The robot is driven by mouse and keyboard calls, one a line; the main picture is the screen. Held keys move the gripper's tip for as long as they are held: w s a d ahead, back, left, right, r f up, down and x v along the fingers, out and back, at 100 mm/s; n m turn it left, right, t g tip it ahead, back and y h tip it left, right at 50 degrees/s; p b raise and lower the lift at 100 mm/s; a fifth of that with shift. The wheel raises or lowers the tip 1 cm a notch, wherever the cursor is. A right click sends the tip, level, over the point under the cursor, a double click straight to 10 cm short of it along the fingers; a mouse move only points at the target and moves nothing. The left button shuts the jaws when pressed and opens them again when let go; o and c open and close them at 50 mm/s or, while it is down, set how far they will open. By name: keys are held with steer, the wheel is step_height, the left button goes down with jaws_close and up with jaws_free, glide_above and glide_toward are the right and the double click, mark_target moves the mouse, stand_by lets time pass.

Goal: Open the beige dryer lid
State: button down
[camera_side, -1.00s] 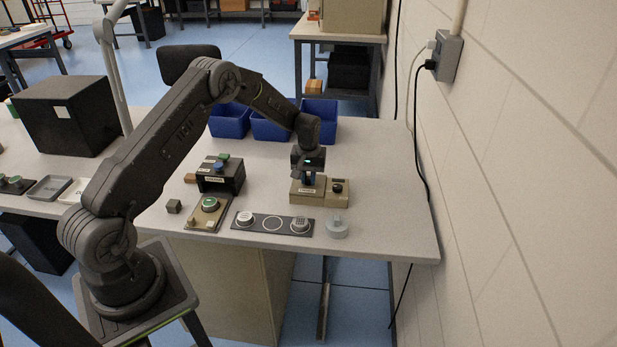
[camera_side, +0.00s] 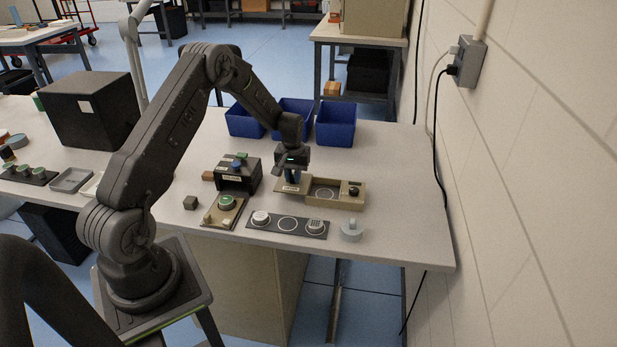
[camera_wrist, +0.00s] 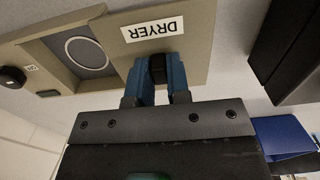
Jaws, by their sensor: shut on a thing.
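The beige dryer stands on the bench, with its body (camera_side: 350,203) right of my gripper. Its flat beige lid (camera_wrist: 200,45), labelled DRYER, is slid to the left in the side view. This bares a dark recess (camera_side: 325,193) with a pale ring, which also shows in the wrist view (camera_wrist: 84,52). My gripper (camera_side: 291,180) is above the lid. In the wrist view its blue fingers (camera_wrist: 160,78) are shut on the lid's black knob (camera_wrist: 157,65). The recess looks empty.
A black press (camera_side: 238,176) with green and blue tops stands close left of the lid. A dark strip with round parts (camera_side: 288,225) and a grey knobbed disc (camera_side: 351,230) lie in front. Blue bins (camera_side: 335,124) stand behind. The bench at right is clear.

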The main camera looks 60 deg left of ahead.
mark_target(293, 176)
steer(key=c, duration=1.1)
jaws_free()
steer(key=shift+r, duration=0.1)
step_height(293, 176, up, 14)
steer(key=shift+f, duration=0.15)
